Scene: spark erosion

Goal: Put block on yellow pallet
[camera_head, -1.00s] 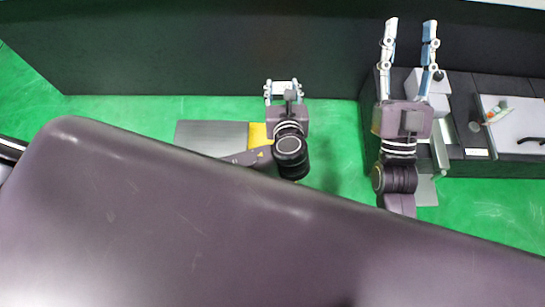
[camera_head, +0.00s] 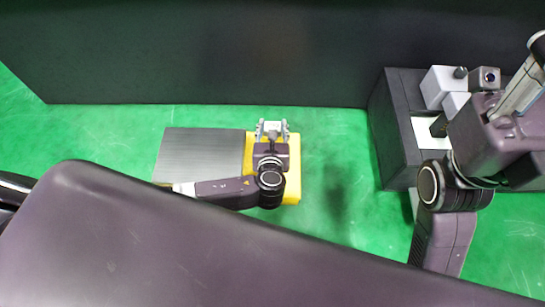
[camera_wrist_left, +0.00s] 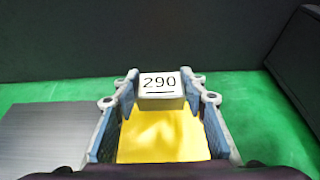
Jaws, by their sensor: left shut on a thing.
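My left gripper (camera_head: 271,128) is over the yellow pallet (camera_head: 292,165) in the head view. It is shut on a light grey block (camera_wrist_left: 161,89) marked "290", seen between the fingertips in the left wrist view. The yellow surface shows below the block in that view. I cannot tell whether the block touches the pallet. My right gripper (camera_head: 527,88) is at the right edge of the head view, partly cut off, so its opening is unclear.
A dark bench (camera_head: 397,120) with grey blocks (camera_head: 442,85) and a white patch stands at right. A dark wall (camera_head: 220,50) closes the back. Green floor (camera_head: 335,150) is clear between pallet and bench.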

